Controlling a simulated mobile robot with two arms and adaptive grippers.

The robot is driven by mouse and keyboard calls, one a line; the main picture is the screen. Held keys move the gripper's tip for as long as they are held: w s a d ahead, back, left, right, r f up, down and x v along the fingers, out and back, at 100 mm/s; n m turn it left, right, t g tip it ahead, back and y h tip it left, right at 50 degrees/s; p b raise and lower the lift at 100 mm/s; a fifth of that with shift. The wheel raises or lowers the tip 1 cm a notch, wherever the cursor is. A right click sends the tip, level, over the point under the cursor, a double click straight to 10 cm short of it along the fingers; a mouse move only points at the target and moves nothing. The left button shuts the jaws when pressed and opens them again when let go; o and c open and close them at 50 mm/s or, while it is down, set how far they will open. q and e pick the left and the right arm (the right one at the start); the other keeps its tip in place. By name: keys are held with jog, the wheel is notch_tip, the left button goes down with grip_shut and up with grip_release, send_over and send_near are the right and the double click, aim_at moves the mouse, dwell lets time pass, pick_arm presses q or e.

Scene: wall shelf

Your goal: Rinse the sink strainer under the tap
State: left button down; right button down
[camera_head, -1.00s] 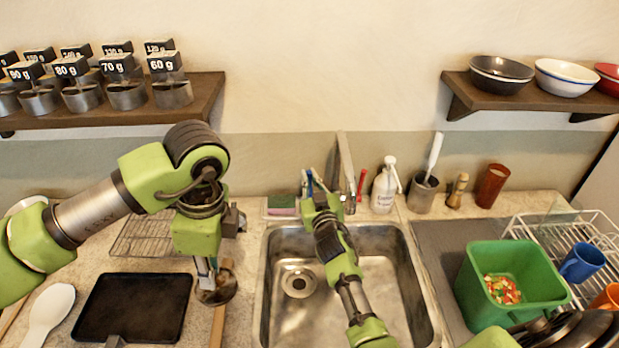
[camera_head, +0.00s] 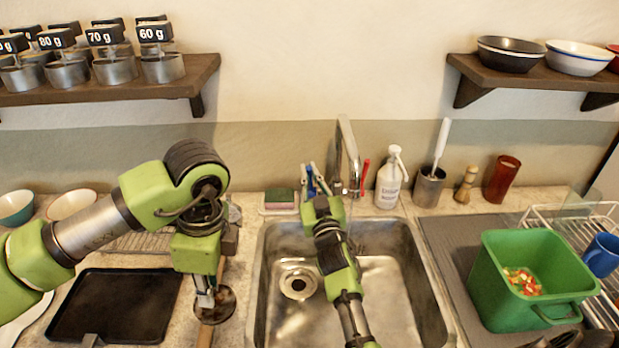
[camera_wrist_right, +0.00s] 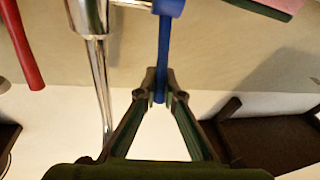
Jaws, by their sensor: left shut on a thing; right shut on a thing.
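The strainer (camera_head: 217,307), a dark round disc with a metal rim, hangs from my left gripper (camera_head: 206,294), which is shut on it left of the sink, over the counter. The sink (camera_head: 395,290) is a steel basin with a round drain at its left. The chrome tap (camera_head: 347,150) stands behind it. My right gripper (camera_head: 320,198) is at the tap's left side, at the sink's rear edge. In the right wrist view its fingers (camera_wrist_right: 159,92) are shut on the tap's blue lever (camera_wrist_right: 164,50); the red lever (camera_wrist_right: 22,45) is apart. I cannot tell whether water runs.
A sponge (camera_head: 279,198) lies behind the sink on the left. A soap bottle (camera_head: 390,182) and brush holder (camera_head: 428,188) stand right of the tap. A green tub (camera_head: 490,290) is right of the sink, and a black tray (camera_head: 115,303) left.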

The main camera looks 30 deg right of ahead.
jog(key=c, duration=2.2)
grip_release()
jog(key=shift+o, duration=0.2)
jog(key=shift+s, duration=0.1)
jog(key=v, duration=0.7)
jog(key=shift+s, duration=0.2)
